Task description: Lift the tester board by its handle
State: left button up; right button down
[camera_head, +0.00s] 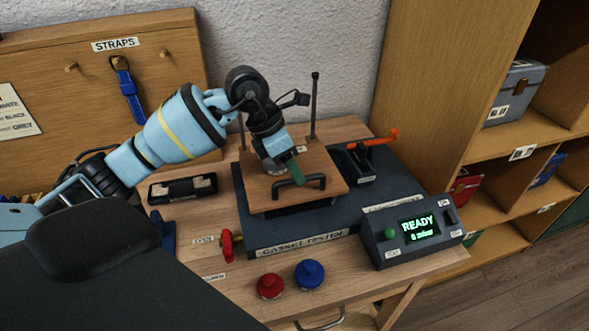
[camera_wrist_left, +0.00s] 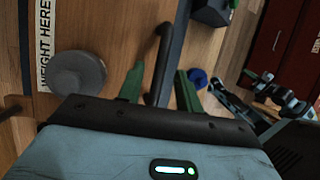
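The tester board (camera_head: 318,166) is a flat wooden plate between two dark upright posts, over the dark tester base. Its black bar handle (camera_head: 299,183) stands at the front edge. My left gripper (camera_head: 291,172) is above the board, with its green fingers pointing down at the handle. In the left wrist view the two green fingers (camera_wrist_left: 160,88) are apart, with the handle (camera_wrist_left: 164,50) running between them. I see gaps beside the bar, so the gripper is open and not clamped. A round grey weight (camera_wrist_left: 78,74) rests on the board beside the label "WEIGHT HERE".
A control box (camera_head: 412,232) reading "READY" stands at the front right of the base. A red knob (camera_head: 270,286) and a blue knob (camera_head: 309,274) are in front. An orange lever (camera_head: 379,137) is behind right. A shelf (camera_head: 490,140) is at the right.

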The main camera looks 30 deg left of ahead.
pick_arm(q)
jog(key=shift+d+f, duration=0.15)
jog(key=shift+f, duration=0.3)
jog(key=shift+c, duration=0.2)
pick_arm(e)
jog(key=shift+s, duration=0.1)
pick_arm(q)
grip_shut()
pick_arm(e)
jog(key=shift+s+f, duration=0.1)
jog(key=shift+s, duration=0.1)
